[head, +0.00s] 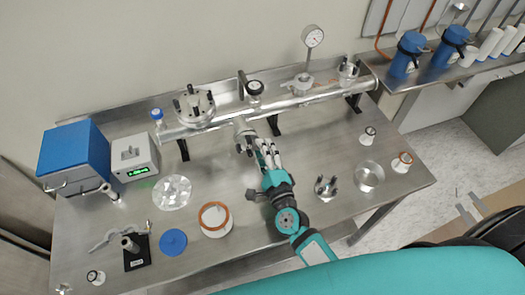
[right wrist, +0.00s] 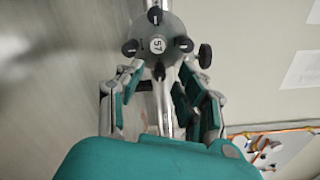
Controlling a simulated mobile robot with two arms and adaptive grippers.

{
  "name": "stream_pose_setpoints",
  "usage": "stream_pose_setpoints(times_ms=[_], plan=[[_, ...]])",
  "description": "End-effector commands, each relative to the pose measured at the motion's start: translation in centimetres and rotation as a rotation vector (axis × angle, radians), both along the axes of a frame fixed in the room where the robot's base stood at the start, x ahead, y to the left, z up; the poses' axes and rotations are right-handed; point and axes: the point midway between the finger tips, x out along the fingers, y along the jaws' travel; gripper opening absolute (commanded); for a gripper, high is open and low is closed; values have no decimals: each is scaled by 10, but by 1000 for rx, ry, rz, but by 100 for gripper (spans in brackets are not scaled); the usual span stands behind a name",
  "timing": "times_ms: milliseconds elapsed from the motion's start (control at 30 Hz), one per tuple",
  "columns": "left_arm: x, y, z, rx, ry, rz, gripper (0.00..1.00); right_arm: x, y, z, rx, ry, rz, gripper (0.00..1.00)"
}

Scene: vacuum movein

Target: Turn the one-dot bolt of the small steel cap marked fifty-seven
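The small steel cap (right wrist: 157,45) marked 57 faces my camera in the right wrist view, with several black bolts around its rim. In the head view the cap (head: 243,127) is at the front of the steel pipe. My right gripper (head: 267,150) is just in front of it. In the right wrist view the right gripper (right wrist: 161,72) is open, with its fingertips on both sides of the lowest bolt (right wrist: 159,71) and visibly apart from it. The bolts bear pale marks, too small for me to tell which has one dot. My left gripper is not in view.
The pipe (head: 215,128) runs along the back of the steel table (head: 330,165), with a gauge (head: 313,37) and a larger flange (head: 194,106) on top. A dark knob (right wrist: 205,55) sits close to the right fingertip. A white-and-orange ring (head: 214,219) stands left of my right arm.

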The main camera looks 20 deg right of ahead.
Motion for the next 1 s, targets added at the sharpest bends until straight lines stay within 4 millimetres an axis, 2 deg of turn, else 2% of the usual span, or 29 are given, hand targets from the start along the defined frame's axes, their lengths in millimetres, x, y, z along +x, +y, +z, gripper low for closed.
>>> stream_pose_setpoints(times_ms=[167, 600, 800, 1000], plan=[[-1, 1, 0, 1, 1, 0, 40, -14, -1, -1, -1, 2, 0, 37], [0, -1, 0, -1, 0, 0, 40, -101, -3, 0, -2, 2, 2, 37], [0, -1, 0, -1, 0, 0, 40, -118, -4, 1, -1, 1, 0, 37], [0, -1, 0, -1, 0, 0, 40, -120, -4, 1, 0, -1, 0, 37]])
